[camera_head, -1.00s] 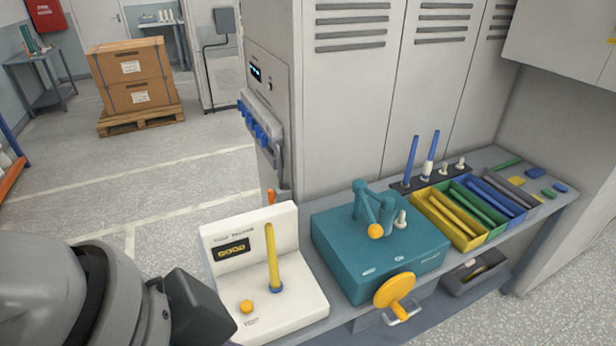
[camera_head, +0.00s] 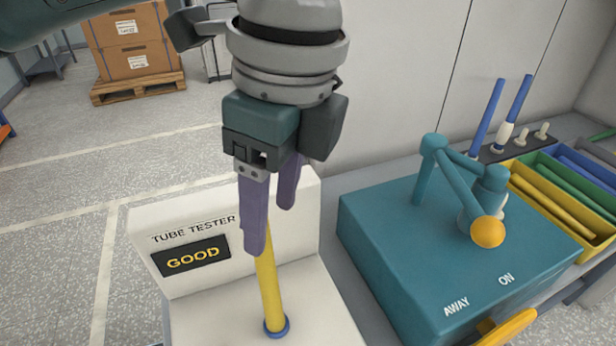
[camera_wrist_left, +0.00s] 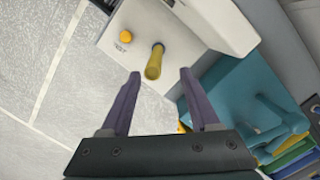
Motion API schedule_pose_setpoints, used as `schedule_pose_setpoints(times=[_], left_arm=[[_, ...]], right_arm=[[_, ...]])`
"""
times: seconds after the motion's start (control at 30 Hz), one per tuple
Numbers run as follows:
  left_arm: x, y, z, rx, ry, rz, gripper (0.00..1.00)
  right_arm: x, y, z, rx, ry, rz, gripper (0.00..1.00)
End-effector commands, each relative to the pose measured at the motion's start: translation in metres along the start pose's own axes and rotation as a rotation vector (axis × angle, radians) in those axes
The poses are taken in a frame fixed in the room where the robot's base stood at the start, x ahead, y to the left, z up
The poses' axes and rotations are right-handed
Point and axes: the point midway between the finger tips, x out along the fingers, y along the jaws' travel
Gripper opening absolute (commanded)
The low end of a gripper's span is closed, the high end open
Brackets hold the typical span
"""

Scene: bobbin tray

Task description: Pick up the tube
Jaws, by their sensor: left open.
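The yellow tube (camera_head: 268,285) stands upright in a blue ring holder on the white tube tester (camera_head: 300,225), whose display reads GOOD. My left gripper (camera_head: 270,225) is open and points down above the tester, its purple fingers near the tube's upper end. One finger hides the tube's top in the head view. In the left wrist view the tube (camera_wrist_left: 154,62) shows between and beyond the open fingertips, apart from both. My right gripper is not in view.
A teal machine (camera_head: 390,255) with a jointed lever and orange ball stands close to the right of the tester. Behind it are blue tubes (camera_head: 488,110) on pegs and a yellow bin (camera_head: 545,205) of tubes.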

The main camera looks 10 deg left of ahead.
Motion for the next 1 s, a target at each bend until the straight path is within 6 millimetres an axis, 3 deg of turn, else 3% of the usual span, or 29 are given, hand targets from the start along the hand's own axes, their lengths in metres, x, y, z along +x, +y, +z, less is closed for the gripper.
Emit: schedule_pose_setpoints(times=[0.27, 0.5, 0.77, 1.0], left_arm=[[0.028, 0.004, 0.004, -0.002, -0.001, 0.002, 0.62], [0.063, 0.008, 0.007, -0.001, 0.001, -0.001, 0.62], [0.067, 0.008, 0.007, -0.001, 0.0, -0.004, 0.62], [0.067, 0.008, 0.007, -0.001, 0.001, -0.003, 0.37]], right_arm=[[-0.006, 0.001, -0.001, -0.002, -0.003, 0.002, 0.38], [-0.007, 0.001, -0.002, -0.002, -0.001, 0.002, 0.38], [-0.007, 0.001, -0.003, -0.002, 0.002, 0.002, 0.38], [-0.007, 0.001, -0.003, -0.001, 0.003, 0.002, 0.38]])
